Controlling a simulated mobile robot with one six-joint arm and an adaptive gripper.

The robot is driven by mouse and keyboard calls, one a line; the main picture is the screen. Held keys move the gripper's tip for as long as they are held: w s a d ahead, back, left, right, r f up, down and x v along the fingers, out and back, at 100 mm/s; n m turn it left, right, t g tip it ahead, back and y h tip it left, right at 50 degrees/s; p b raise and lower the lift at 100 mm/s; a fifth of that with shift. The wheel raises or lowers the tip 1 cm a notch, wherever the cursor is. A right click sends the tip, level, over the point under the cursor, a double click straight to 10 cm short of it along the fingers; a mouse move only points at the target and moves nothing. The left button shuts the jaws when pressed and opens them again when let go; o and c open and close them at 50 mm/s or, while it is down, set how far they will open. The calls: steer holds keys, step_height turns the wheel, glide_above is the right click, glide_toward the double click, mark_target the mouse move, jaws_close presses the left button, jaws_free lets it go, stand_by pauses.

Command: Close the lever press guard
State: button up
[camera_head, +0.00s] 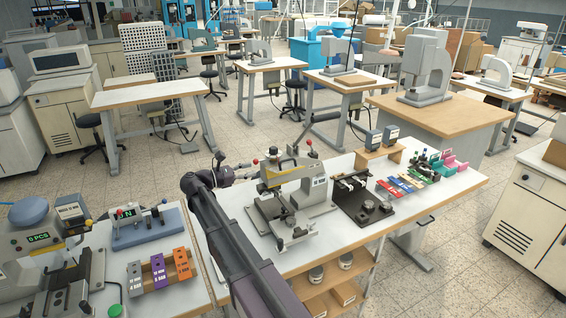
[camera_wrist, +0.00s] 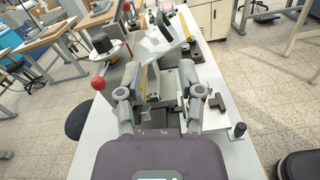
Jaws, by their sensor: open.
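The lever press (camera_head: 290,195) is a grey machine with a yellow strip along its head and a red-knobbed lever. It stands on the white bench in the head view. In the wrist view the press (camera_wrist: 165,82) lies ahead, partly between my fingers, with a red knob (camera_wrist: 98,83) to the left. A pale, see-through panel (camera_wrist: 160,42), possibly the guard, stands tilted beyond the fingers. I cannot tell its exact position. My gripper (camera_wrist: 157,92) is open with its fingers wide apart and nothing held. In the head view it is beside the left of the press, partly hidden by my arm.
A black fixture (camera_head: 365,200) stands right of the press, with coloured blocks (camera_head: 400,184) beyond it. At left, another bench holds a second machine (camera_head: 40,250) and coloured holders (camera_head: 158,270). Shelves with small containers (camera_head: 316,275) are under the bench front.

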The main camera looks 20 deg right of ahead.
mark_target(284, 161)
steer(key=d, duration=1.3)
steer(key=shift+w+d, duration=0.15)
steer(key=shift+d, duration=0.15)
jaws_close()
steer(key=shift+a, duration=0.2)
steer(key=shift+d, duration=0.3)
